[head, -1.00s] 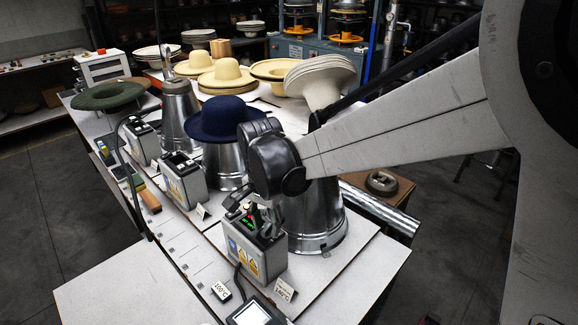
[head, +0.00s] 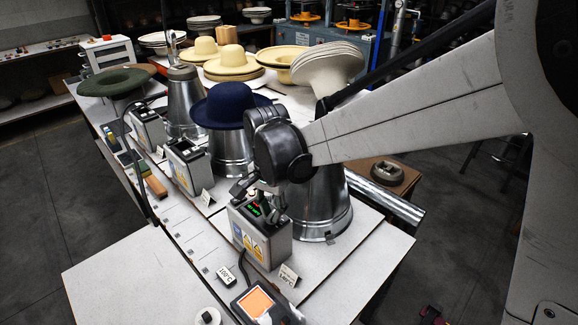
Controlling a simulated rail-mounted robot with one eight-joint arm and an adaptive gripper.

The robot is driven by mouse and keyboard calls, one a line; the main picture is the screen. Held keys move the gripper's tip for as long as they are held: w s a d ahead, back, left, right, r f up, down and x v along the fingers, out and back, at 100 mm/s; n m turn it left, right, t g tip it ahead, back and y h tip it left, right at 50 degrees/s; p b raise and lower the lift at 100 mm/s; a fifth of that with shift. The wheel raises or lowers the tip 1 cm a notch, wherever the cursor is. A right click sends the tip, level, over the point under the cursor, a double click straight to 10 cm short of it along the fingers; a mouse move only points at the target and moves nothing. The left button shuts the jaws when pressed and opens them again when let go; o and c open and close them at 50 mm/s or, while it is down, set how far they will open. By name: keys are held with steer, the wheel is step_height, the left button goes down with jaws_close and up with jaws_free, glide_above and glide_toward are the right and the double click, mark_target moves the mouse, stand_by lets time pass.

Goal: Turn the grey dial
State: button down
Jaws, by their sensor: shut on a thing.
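The nearest control box (head: 266,244) is grey, with yellow warning labels on its front and a small green-lit display (head: 254,209) on top. My gripper (head: 272,212) points down onto the top of this box, beside the display, with its fingers shut on the grey dial. The dial itself is hidden by the fingers, so its angle cannot be told.
A metal cone (head: 318,210) stands right behind the box. A blue hat (head: 230,105) rests on the cone behind it. Two similar boxes (head: 187,165) (head: 148,128) stand farther back.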

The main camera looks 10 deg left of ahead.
mark_target(272, 214)
steer(key=n+b, duration=0.2)
steer(key=n, duration=0.3)
steer(key=shift+f+n, duration=0.1)
steer(key=shift+n, duration=0.2)
steer(key=n+b, duration=0.1)
steer(key=n, duration=0.4)
steer(key=shift+n+b, duration=0.4)
steer(key=c, duration=1.8)
jaws_free()
step_height(272, 214, up, 12)
steer(key=shift+r, duration=0.1)
